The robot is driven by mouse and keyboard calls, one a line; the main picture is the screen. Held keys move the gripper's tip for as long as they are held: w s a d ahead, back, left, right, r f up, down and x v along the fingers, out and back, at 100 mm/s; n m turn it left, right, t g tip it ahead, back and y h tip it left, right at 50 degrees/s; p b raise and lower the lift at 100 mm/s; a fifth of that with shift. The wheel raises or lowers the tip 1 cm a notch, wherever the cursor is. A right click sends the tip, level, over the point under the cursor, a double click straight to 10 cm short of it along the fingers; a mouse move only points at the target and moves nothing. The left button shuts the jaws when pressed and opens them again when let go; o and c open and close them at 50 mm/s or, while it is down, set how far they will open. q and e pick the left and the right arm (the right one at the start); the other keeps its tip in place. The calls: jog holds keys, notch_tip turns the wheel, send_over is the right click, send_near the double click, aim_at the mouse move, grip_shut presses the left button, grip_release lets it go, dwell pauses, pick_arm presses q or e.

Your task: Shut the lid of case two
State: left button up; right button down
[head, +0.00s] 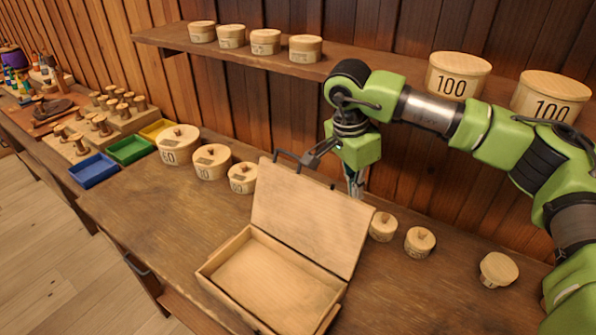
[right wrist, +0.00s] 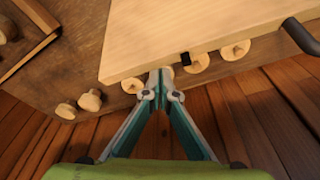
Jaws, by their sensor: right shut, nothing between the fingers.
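One shallow wooden case (head: 215,268) stands on the bench with its lid (head: 310,215) raised and tilted back; its inside looks empty. I cannot read a number on it, so I cannot tell from markings that it is case two. A dark handle (head: 288,156) sits on the lid's top edge. My right gripper (head: 355,190) is shut and empty behind the lid's upper right part. In the right wrist view its fingertips (right wrist: 162,82) meet close to the edge of the lid (right wrist: 200,30); I cannot tell whether they touch it. My left gripper is not in view.
Round lidded boxes (head: 212,162) stand left of the lid, and smaller ones (head: 420,242) to its right. A shelf (head: 240,58) above holds more boxes. Blue (head: 94,170), green and yellow trays and spools lie at left. The bench (head: 150,215) left of the case is clear.

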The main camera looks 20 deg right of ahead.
aim_at(346, 209)
jog(key=shift+f+b, duration=0.95)
jog(key=shift+f, duration=0.4)
jog(key=shift+s+a, duration=0.1)
jog(key=shift+a, duration=0.05)
jog(key=shift+s+a, duration=1.05)
jog(key=shift+a, duration=0.25)
jog(key=s+a, duration=0.2)
jog(key=s+a+b, duration=0.1)
jog(key=s+a, duration=0.1)
jog(key=a, duration=0.1)
jog(key=shift+f, duration=0.15)
dwell(0.4)
dwell(0.5)
